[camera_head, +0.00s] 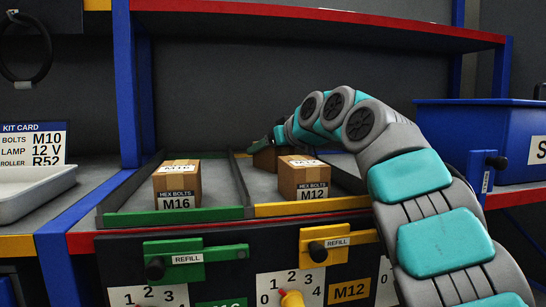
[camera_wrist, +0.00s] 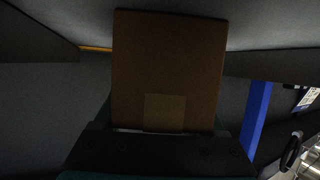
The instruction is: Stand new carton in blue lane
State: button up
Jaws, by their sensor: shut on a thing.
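My gripper (camera_head: 278,138) is shut on a plain brown carton (camera_head: 265,159) at the back of the shelf, behind the M12 carton. The held carton (camera_wrist: 170,55) fills the middle of the wrist view, with a lighter patch low on its face and the dark gripper body (camera_wrist: 165,150) below it. Whether its base touches the lane is hidden. An M16 carton (camera_head: 177,187) stands at the front of the green-edged lane. An M12 carton (camera_head: 303,179) stands at the front of the yellow-edged lane. No blue lane edge shows; my arm covers the shelf's right part.
A red-edged upper shelf (camera_head: 330,22) and blue posts (camera_head: 126,85) frame the space. Green (camera_head: 187,258) and yellow (camera_head: 334,243) refill tags hang in front. A blue bin (camera_head: 470,125) stands at right, a white tray (camera_head: 35,190) at left.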

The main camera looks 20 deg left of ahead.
grip_shut()
dwell(0.3)
